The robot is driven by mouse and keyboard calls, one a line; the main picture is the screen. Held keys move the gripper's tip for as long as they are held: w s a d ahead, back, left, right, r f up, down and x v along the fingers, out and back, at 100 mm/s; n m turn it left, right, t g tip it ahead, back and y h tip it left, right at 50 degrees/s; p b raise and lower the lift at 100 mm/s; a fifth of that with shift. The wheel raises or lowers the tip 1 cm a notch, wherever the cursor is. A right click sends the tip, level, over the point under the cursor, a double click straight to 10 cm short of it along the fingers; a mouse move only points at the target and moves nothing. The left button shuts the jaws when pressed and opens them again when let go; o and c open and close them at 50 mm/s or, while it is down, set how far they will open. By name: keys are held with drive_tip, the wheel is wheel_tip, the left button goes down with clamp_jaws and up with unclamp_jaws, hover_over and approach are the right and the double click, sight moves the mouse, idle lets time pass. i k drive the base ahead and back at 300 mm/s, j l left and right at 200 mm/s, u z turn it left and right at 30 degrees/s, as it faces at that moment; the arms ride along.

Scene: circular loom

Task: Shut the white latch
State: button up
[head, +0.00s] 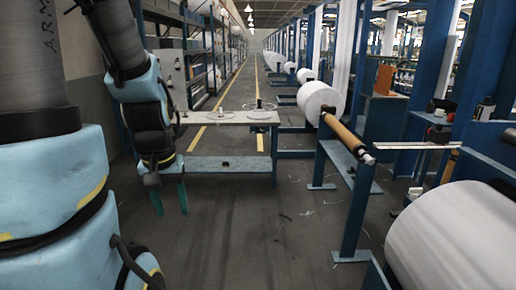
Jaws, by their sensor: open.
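A thin white bar (415,146) stands out level from the blue loom frame at the right, close to the end of a brown roller. It may be the white latch, but I cannot tell for sure, nor whether it is open or shut. My gripper (169,198) hangs at the left with its green fingers pointing down and spread apart. Nothing is between them. It is in front of a pale table and far to the left of the white bar, not touching it.
The brown roller (343,134) and a white fabric roll (320,100) stick out from the loom row. A large white roll (455,240) fills the lower right. The pale table (230,118) carries reels. Blue posts (357,210) stand on the floor. The middle floor (260,240) is mostly clear.

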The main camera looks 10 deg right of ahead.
sight(415, 192)
drive_tip(key=i+z, duration=0.2)
drive_tip(key=i, duration=0.45)
drive_tip(key=i+z, duration=0.25)
drive_tip(key=i, duration=0.4)
drive_tip(key=i+j+z, duration=0.2)
drive_tip(key=i, duration=0.45)
drive_tip(key=i+z, duration=0.25)
drive_tip(key=i, duration=0.25)
